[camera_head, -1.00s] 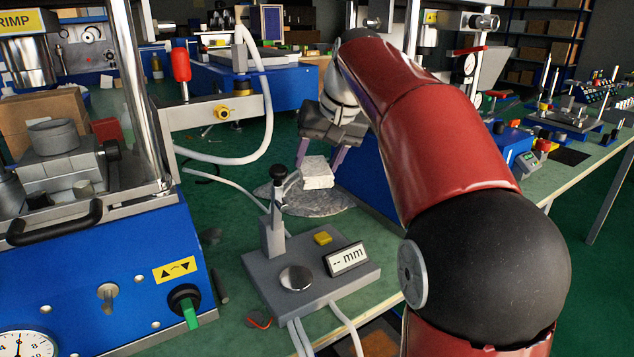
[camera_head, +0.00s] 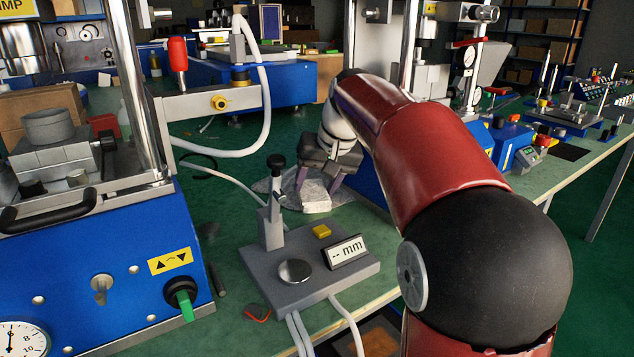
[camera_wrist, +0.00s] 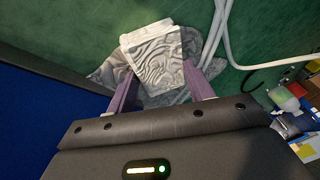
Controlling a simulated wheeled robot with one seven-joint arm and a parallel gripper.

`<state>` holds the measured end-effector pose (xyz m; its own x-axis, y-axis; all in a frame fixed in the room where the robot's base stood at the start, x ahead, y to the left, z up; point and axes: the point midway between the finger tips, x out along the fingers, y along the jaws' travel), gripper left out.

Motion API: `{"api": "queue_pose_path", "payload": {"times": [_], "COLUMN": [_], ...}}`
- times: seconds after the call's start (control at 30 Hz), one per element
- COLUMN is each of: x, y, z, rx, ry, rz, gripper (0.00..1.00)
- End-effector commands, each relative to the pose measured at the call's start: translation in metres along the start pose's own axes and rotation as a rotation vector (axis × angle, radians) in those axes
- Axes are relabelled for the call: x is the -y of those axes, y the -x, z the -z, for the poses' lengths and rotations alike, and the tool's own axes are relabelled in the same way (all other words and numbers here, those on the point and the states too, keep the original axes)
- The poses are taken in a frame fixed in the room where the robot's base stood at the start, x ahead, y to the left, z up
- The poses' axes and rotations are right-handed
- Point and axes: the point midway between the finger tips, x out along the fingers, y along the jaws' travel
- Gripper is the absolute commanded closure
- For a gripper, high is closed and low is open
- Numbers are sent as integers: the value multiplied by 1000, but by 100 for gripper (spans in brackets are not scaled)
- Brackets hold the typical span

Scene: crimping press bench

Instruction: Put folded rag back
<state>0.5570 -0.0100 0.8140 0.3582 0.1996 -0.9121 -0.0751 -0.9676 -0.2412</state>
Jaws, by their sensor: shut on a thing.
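The folded rag (camera_head: 314,194) is a pale, grey-white block of layered cloth. My gripper (camera_head: 317,184) is shut on it, with one purple finger on each side. In the wrist view the rag (camera_wrist: 156,58) lies between the fingers, its swirled top face toward the camera. A flat, crumpled dark grey cloth (camera_head: 341,190) lies on the bench under and around the rag. I cannot tell whether the rag touches it. My gripper points down, and my arm hides part of the area behind it.
A grey gauge block (camera_head: 335,279) with a black-knobbed post (camera_head: 276,190) stands close in front of the rag. A blue press (camera_head: 115,270) is at left. White hoses (camera_head: 226,168) run behind. Another blue machine (camera_head: 366,180) stands close at right.

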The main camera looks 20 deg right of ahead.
Motion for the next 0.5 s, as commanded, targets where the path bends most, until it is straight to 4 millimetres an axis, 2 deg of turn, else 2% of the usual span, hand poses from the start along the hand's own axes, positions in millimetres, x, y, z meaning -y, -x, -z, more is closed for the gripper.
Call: {"api": "queue_pose_path", "payload": {"times": [0.03,0.2,0.5], "x": [0,0,0], "y": [-2,-1,2], "z": [-1,0,1], "rx": [0,0,0], "ry": [0,0,0], "rz": [0,0,0], "gripper": [46,26,26]}}
